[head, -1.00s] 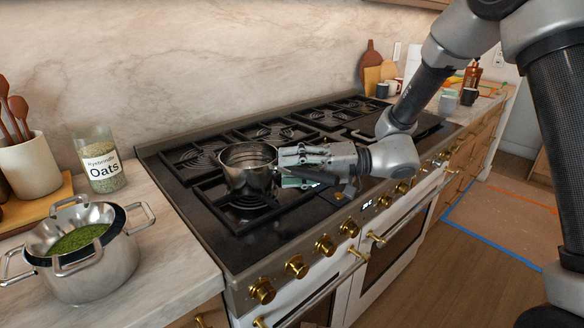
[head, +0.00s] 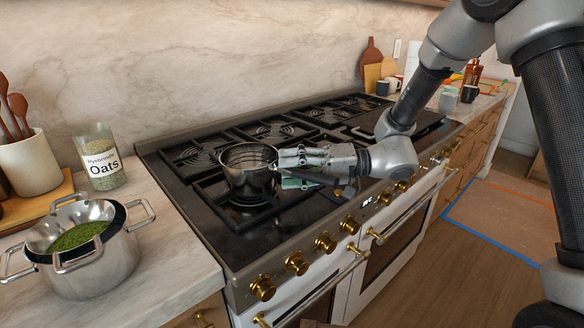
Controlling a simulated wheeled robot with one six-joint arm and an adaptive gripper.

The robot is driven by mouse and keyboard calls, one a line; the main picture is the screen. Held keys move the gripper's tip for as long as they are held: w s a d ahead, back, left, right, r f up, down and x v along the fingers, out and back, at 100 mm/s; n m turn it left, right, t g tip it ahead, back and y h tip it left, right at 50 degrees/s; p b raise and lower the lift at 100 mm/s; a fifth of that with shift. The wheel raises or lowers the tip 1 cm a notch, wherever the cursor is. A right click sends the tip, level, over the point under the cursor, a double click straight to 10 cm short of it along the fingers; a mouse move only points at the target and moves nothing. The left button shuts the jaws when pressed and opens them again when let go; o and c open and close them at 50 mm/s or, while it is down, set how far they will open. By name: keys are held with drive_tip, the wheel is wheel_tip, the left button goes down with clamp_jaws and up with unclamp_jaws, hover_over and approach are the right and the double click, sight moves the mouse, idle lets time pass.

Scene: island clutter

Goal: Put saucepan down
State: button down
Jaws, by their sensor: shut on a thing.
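The saucepan (head: 247,172) is a small steel pan, upright at the front left burner of the stove (head: 205,213). My gripper (head: 292,168) is at its right side, shut on the saucepan, with the fingers around the handle side. The handle is mostly hidden by the fingers. The pan's base appears at or just over the black grate; I cannot tell whether it touches.
A steel pot (head: 88,262) with green contents stands on the counter at left, near the oats jar (head: 101,160) and a utensil crock (head: 30,163). The rear burners (head: 270,131) are bare. Mugs (head: 448,99) stand on the far right counter. Brass knobs (head: 297,262) line the stove front.

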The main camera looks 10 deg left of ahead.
idle(0.4)
drive_tip(key=c, duration=0.6)
unclamp_jaws()
drive_tip(key=shift+f, duration=0.1)
drive_tip(key=shift+c, duration=0.2)
drive_tip(key=shift+d, duration=0.1)
drive_tip(key=w+d+r, duration=0.1)
drive_tip(key=w+d, duration=0.1)
drive_tip(key=d, duration=0.9)
drive_tip(key=shift+d, duration=0.3)
